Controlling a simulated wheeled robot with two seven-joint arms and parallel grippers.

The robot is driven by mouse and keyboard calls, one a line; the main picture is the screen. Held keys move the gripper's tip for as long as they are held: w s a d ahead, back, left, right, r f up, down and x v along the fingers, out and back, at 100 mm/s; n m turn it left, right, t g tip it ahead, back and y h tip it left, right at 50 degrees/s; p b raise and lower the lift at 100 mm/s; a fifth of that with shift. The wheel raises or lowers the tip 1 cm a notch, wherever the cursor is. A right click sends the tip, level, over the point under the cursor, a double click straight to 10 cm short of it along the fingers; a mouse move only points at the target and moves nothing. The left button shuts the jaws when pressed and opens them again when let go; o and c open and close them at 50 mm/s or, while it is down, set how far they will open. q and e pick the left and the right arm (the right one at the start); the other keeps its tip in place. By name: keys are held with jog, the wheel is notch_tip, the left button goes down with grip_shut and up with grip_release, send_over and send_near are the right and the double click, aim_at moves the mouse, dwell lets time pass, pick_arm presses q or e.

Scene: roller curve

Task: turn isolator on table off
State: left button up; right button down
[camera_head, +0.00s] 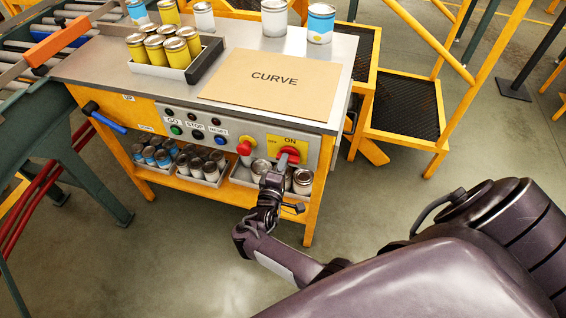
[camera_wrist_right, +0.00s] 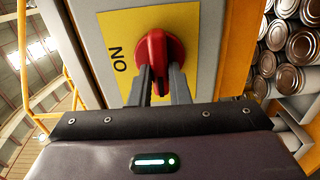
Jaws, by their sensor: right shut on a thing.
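The isolator is a red rotary knob (camera_head: 290,155) on a yellow plate (camera_head: 305,146) at the right end of the table's front panel. The plate reads "ON" above the knob and "OFF" to its left. My right gripper (camera_head: 284,160) is at the knob. In the right wrist view, the red knob (camera_wrist_right: 153,55) sits between the two dark fingers of my right gripper (camera_wrist_right: 158,72), which are shut on its handle. The fingers hide part of the knob. My left gripper is not in view.
A red push button (camera_head: 245,148) and several small buttons are left of the isolator. A "CURVE" board (camera_head: 270,85) and a tray of yellow cans (camera_head: 165,72) are on the tabletop. Cans fill the shelf below the panel. A yellow-framed step (camera_head: 405,105) stands at right.

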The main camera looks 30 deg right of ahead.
jog(key=shift+w+d+r, duration=0.1)
jog(key=shift+d, duration=0.05)
dwell(0.3)
jog(key=c, duration=1.4)
grip_release()
jog(key=shift+o, duration=0.2)
